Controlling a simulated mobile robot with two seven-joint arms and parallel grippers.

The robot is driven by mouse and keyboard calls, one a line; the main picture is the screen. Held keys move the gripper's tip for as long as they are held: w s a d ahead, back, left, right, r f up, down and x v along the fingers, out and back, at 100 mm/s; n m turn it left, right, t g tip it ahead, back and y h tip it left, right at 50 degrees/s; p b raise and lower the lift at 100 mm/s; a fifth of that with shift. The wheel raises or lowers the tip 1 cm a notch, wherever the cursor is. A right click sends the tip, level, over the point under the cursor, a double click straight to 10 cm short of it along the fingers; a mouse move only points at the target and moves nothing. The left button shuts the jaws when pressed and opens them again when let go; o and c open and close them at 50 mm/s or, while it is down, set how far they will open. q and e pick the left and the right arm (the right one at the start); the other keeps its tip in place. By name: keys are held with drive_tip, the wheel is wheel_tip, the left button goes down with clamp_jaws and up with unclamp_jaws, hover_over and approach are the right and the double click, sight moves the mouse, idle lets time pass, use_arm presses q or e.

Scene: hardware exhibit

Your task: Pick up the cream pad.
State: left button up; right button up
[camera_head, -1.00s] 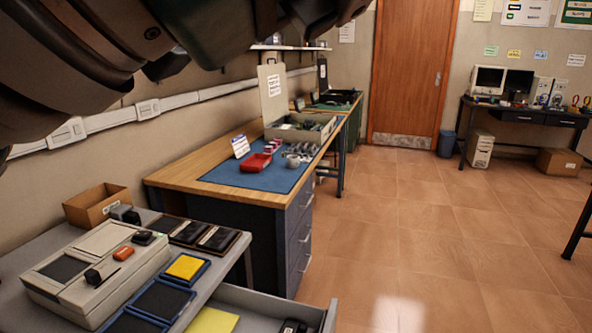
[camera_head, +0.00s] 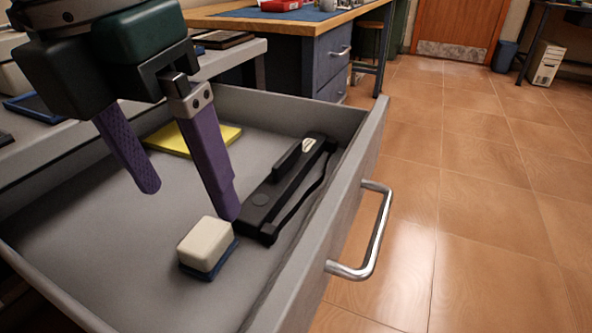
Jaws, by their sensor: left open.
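The cream pad (camera_head: 206,243) is a small cream block on a dark blue base. It lies in the open grey drawer (camera_head: 350,190), near its front side. My left gripper (camera_head: 190,205) has purple fingers and hangs over the drawer, open and empty. One fingertip is close above and behind the pad in the picture; the other is farther left. I cannot tell whether the near fingertip touches anything. My right gripper is not in view.
A black elongated device (camera_head: 285,188), like a hole punch, lies right beside the pad in the drawer. A yellow pad (camera_head: 188,139) lies at the back. The drawer walls surround them, and a metal handle (camera_head: 372,235) sticks out in front.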

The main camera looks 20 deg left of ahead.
sight(204, 234)
use_arm(q)
drive_tip(key=shift+w+a+f, duration=0.15)
drive_tip(key=shift+a+f, duration=0.2)
drive_tip(key=shift+f, duration=0.1)
drive_tip(key=f+b, duration=0.1)
drive_tip(key=f, duration=0.2)
drive_tip(key=w+f+b, duration=0.1)
drive_tip(key=f, duration=0.2)
drive_tip(key=w+f+b, duration=0.1)
drive_tip(key=f, duration=0.2)
drive_tip(key=shift+a, duration=0.35)
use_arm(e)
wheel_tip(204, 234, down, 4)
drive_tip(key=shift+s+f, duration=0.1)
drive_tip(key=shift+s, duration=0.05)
use_arm(q)
drive_tip(key=shift+c, duration=0.3)
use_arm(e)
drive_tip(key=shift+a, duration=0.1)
use_arm(q)
clamp_jaws()
